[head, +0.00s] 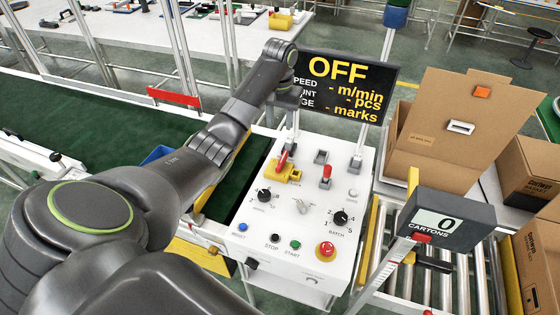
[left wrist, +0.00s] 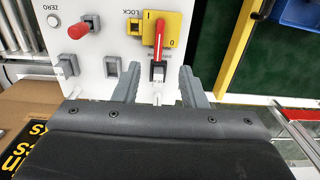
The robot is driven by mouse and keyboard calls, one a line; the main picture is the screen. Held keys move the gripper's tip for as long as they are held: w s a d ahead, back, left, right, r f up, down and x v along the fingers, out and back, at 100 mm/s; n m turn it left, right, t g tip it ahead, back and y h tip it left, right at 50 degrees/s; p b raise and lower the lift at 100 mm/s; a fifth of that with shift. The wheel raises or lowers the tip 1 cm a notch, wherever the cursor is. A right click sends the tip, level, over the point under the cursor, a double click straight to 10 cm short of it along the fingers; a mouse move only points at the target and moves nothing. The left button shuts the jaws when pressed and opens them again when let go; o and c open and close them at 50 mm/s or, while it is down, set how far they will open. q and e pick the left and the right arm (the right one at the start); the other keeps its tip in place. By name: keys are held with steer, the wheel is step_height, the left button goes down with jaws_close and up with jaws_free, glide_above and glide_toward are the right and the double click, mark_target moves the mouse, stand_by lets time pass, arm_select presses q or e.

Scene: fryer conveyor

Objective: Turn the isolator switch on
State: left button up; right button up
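The isolator switch is a yellow plate (head: 290,173) with a red handle (head: 283,160) at the upper left of the white control panel. In the left wrist view its yellow plate (left wrist: 174,28) is at top centre, marked I and 0, and the red handle (left wrist: 160,35) lies along the picture's vertical. My left gripper (head: 289,101) is above and behind the switch, beside the display. In the left wrist view my left gripper (left wrist: 158,72) has its two grey fingers spread apart, empty, with the handle ahead of the gap, apparently untouched. My right gripper is not in view.
The display (head: 345,85) reads OFF behind the panel. A red-handled lever (head: 326,172), knobs and a red emergency button (head: 325,250) are on the panel (head: 300,222). The green conveyor (head: 90,130) runs at left. The cartons counter (head: 446,222) and rollers stand at right.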

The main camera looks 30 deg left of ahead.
arm_select(q)
steer(key=b, duration=0.7)
glide_toward(280, 164)
step_height(280, 164, down, 9)
steer(key=shift+r+p, duration=0.1)
steer(key=shift+p, duration=0.4)
jaws_close()
